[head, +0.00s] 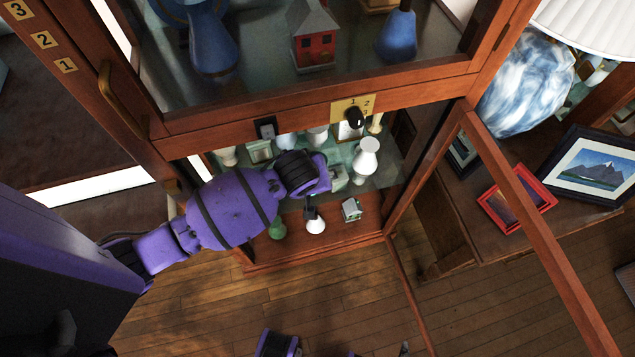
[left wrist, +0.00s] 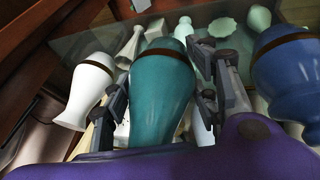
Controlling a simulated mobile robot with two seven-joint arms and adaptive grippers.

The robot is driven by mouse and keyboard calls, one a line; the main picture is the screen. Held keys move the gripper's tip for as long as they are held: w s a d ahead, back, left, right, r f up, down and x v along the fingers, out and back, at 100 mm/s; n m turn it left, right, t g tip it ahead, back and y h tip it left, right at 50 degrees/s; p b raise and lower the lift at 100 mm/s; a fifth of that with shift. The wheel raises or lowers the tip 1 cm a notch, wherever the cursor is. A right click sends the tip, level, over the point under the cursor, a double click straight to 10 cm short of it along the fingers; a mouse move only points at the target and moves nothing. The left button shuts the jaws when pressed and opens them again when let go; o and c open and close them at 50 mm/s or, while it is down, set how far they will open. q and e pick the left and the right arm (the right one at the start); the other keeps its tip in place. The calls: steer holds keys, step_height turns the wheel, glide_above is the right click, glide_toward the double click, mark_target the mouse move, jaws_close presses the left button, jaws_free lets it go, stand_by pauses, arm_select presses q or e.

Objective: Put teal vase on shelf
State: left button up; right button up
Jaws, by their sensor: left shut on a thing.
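The teal vase (left wrist: 160,105) is large in the middle of the left wrist view, with a dark brown band near its top. My left gripper (left wrist: 158,62) is shut on it, one finger on each side. In the head view my left arm reaches into the lower part of the wooden cabinet, and its wrist hides the fingers and the teal vase. The glass shelf (head: 378,198) there shows right of my wrist. It also shows in the left wrist view (left wrist: 118,42).
A white vase (left wrist: 87,92) stands left of the teal vase, a banded blue vase (left wrist: 285,75) right. Another white vase (head: 366,158) stands on the glass shelf. A little house (head: 351,210) is below. The open cabinet door frame (head: 535,220) bounds the right side.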

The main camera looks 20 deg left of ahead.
arm_select(q)
steer(key=shift+w+a+f, duration=0.1)
steer(key=shift+w+f, duration=0.3)
steer(key=shift+f, duration=0.05)
step_height(320, 180, down, 3)
steer(key=shift+w+f+b, duration=0.1)
steer(key=shift+w+b, duration=0.05)
steer(key=shift+b, duration=0.3)
arm_select(e)
steer(key=shift+w+a+f, duration=0.1)
steer(key=shift+a+f, duration=0.1)
steer(key=shift+f, duration=0.2)
arm_select(q)
steer(key=shift+f, duration=0.15)
steer(key=o, duration=1.6)
